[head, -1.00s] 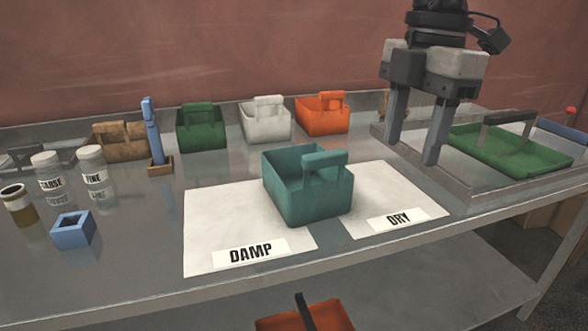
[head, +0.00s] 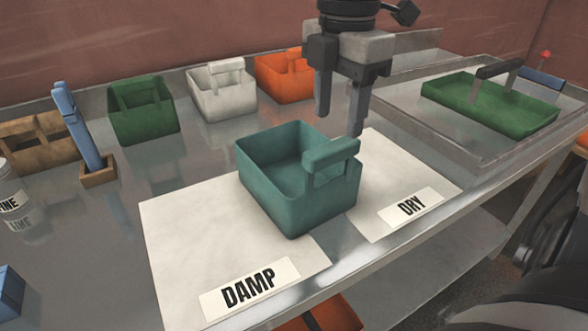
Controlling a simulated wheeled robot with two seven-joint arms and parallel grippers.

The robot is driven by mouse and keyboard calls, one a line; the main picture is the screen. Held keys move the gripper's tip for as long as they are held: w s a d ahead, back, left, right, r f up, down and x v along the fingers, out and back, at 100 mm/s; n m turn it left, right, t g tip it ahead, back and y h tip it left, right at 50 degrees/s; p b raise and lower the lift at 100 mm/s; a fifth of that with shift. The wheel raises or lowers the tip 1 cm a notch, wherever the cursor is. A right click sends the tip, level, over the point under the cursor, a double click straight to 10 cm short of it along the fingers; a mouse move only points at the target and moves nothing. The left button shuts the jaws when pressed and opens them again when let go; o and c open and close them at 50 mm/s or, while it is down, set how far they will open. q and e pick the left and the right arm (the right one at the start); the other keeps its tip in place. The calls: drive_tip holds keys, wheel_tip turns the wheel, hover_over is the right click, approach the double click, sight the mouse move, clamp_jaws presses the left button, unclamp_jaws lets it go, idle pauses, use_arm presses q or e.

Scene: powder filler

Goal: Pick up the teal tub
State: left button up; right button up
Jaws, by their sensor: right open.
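The teal tub (head: 275,185) stands upright on the table, across the inner edges of the white DAMP sheet (head: 185,240) and the white DRY sheet (head: 405,165). Its raised handle (head: 331,156) is on its right side. My right gripper (head: 339,124) points down, open and empty, above and behind the tub's handle side. Its fingers are apart from the tub, as far as I can tell. My left gripper is not in view.
Green (head: 143,110), white (head: 221,92) and orange (head: 284,76) tubs line the back. A blue tool (head: 78,130) stands in a wooden holder at left. A green tray (head: 490,105) sits in a metal tray (head: 400,92) at right. An orange container (head: 318,314) is below the table edge.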

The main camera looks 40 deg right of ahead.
sight(333, 145)
wheel_tip(333, 145, down, 9)
drive_tip(key=shift+a+f+p, duration=0.1)
drive_tip(key=shift+p, duration=0.65)
drive_tip(key=shift+w, duration=0.1)
clamp_jaws()
